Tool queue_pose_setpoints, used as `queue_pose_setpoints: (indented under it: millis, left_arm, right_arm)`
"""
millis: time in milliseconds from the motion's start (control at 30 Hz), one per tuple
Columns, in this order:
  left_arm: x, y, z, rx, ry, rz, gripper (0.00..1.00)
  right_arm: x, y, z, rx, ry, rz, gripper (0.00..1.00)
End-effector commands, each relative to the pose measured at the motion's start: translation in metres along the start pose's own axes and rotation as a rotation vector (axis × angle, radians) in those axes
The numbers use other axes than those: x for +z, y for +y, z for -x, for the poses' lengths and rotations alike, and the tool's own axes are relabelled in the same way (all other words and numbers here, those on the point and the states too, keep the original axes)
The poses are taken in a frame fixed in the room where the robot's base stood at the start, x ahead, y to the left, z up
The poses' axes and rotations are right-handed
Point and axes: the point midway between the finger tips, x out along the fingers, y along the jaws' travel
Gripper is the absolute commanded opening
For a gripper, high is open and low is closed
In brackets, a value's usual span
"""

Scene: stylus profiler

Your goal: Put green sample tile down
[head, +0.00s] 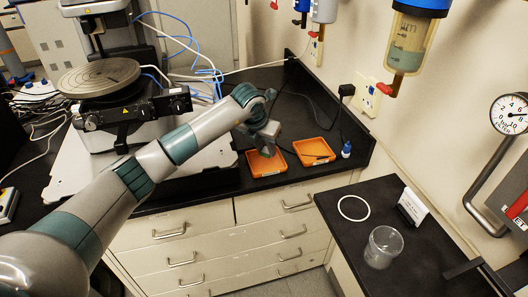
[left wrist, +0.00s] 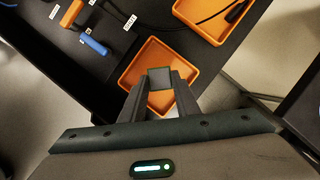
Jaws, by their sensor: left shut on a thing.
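My left gripper (head: 266,146) reaches over the nearer-left orange tray (head: 253,170) on the black bench. In the left wrist view my left gripper (left wrist: 160,88) is shut on a small square tile (left wrist: 160,77), which looks dark grey-green. The tile is over that same orange tray (left wrist: 131,70); I cannot tell whether it touches the tray floor. In the head view the gripper largely hides the tile. My right gripper is not in view.
A second orange tray (head: 325,158) holding a dark slim tool lies to the right. A small blue-topped bottle (head: 346,150) stands beside it. The profiler's round stage (head: 98,78) is at left. A beaker (head: 383,247) and white ring (head: 354,208) are on the right counter.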

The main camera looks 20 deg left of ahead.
Motion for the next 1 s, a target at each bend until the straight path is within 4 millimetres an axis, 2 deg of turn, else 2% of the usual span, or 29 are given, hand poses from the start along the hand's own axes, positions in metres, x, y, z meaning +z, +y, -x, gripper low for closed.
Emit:
queue_pose_setpoints:
  millis: [133,500,800,1000]
  left_arm:
    - [0.002,0.006,-0.005,0.0,-0.001,0.0,0.0]
    - [0.001,0.006,-0.008,0.0,0.0,0.0,0.0]
    - [-0.011,0.006,-0.036,-0.001,0.002,0.001,0.0]
    - [-0.014,0.006,-0.043,0.0,-0.001,-0.001,0.0]
  right_arm:
    - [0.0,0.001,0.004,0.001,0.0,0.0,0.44]
    - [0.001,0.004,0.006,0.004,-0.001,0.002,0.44]
    - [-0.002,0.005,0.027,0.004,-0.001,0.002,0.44]
    - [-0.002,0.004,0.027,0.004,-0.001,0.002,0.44]
